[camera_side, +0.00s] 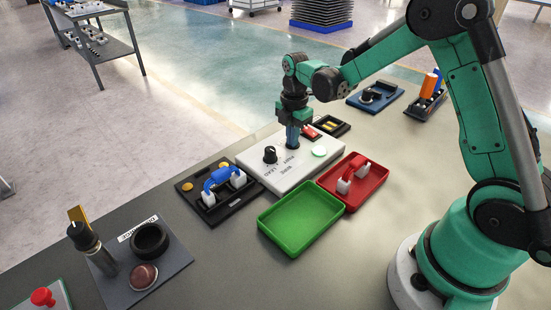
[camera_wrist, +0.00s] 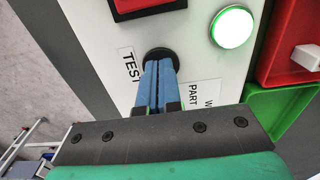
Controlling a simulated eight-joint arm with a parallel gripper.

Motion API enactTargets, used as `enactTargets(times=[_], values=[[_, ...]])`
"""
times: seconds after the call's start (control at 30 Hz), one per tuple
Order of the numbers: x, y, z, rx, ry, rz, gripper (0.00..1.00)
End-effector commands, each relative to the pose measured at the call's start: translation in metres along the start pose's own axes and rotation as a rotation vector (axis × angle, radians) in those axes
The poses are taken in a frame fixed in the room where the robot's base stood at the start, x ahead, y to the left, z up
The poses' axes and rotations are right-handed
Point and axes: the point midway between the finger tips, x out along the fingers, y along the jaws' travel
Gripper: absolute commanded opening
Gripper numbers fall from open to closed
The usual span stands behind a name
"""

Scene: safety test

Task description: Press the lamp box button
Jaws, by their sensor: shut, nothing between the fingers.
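The lamp box (camera_side: 250,153) is a white panel box on the table. It carries a black knob (camera_side: 269,154), a round lamp (camera_side: 319,151) and printed labels. In the wrist view the lamp (camera_wrist: 232,27) glows green. My gripper (camera_side: 292,147) points down over the box between knob and lamp. In the wrist view its blue fingers (camera_wrist: 160,65) are together and empty. Their tips overlap a round black part (camera_wrist: 160,53) beside the "TEST" label (camera_wrist: 130,66), likely the button. The fingers hide its middle; I cannot tell if they touch or press it.
A green tray (camera_side: 268,219) and a red tray (camera_side: 378,174) with a red-handled part lie close in front and right. A black tray (camera_side: 243,198) with a blue-handled part is left. A grey plate (camera_side: 178,258) with a dark ring is front left. Other fixtures stand behind.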

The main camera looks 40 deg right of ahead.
Motion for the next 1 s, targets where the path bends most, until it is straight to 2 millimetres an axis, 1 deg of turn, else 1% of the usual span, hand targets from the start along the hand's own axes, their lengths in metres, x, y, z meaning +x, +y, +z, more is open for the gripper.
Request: enactTargets(times=[0.03,0.2,0.37,0.47,0.8,0.9,1.0], values=[[0.007,0.000,0.000,0.000,-0.001,0.006,0.00],[0.007,0.000,0.000,0.000,-0.001,0.008,0.00],[-0.001,0.001,0.000,0.000,-0.001,0.009,0.00],[-0.015,0.001,0.000,0.000,-0.001,0.009,0.00],[-0.094,0.000,0.000,0.000,-0.001,0.004,0.00],[-0.112,0.000,0.000,0.000,-0.001,0.004,0.00],[-0.126,0.000,0.000,0.000,-0.001,0.003,0.00]])
